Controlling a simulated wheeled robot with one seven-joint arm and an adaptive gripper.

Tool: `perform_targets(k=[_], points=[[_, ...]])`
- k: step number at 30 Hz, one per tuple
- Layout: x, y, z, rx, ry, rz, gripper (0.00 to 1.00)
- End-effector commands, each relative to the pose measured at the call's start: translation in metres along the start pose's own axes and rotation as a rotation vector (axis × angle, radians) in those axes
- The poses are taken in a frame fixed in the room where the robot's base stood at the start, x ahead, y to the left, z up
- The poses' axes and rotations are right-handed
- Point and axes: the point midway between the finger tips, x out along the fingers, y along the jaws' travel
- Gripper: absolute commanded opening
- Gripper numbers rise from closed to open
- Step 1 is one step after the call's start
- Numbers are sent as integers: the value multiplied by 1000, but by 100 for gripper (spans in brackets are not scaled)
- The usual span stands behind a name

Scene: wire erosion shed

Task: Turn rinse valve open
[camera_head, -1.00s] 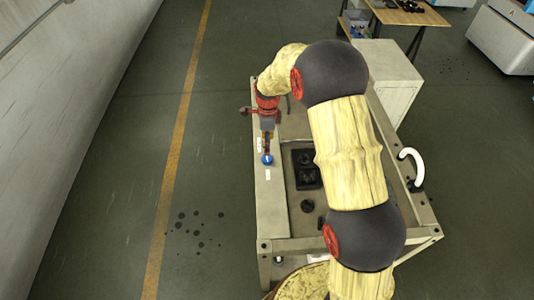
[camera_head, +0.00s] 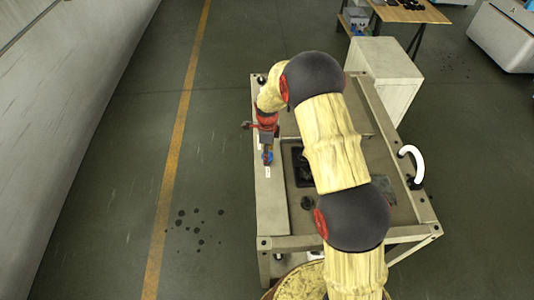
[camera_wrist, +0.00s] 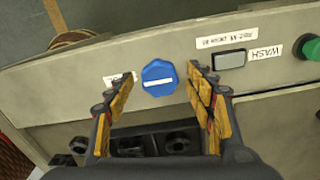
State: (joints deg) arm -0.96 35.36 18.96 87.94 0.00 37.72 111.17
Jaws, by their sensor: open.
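The rinse valve looks to be the blue scalloped knob (camera_wrist: 159,77) on the pale panel rail, with a white line lying nearly level across it in the wrist view. In the head view the knob (camera_head: 267,158) is partly hidden by my gripper (camera_head: 267,148). My gripper (camera_wrist: 158,79) is open, its yellow-padded fingers spread left and right of the knob with a gap on each side. I cannot tell how far the fingertips are above the panel. A small white label beside the knob is partly hidden by the left finger.
On the same panel are a grey rectangular switch (camera_wrist: 229,61), a "WASH" label (camera_wrist: 266,53) and a green button (camera_wrist: 311,48). Black parts (camera_wrist: 170,143) lie in the recess below. A white curved handle (camera_head: 413,161) is on the bench's right side.

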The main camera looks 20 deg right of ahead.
Motion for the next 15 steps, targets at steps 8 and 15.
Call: perform_targets(k=[8,15], points=[[0,0,0,0,0,0,44],[0,0,0,0,0,0,31]])
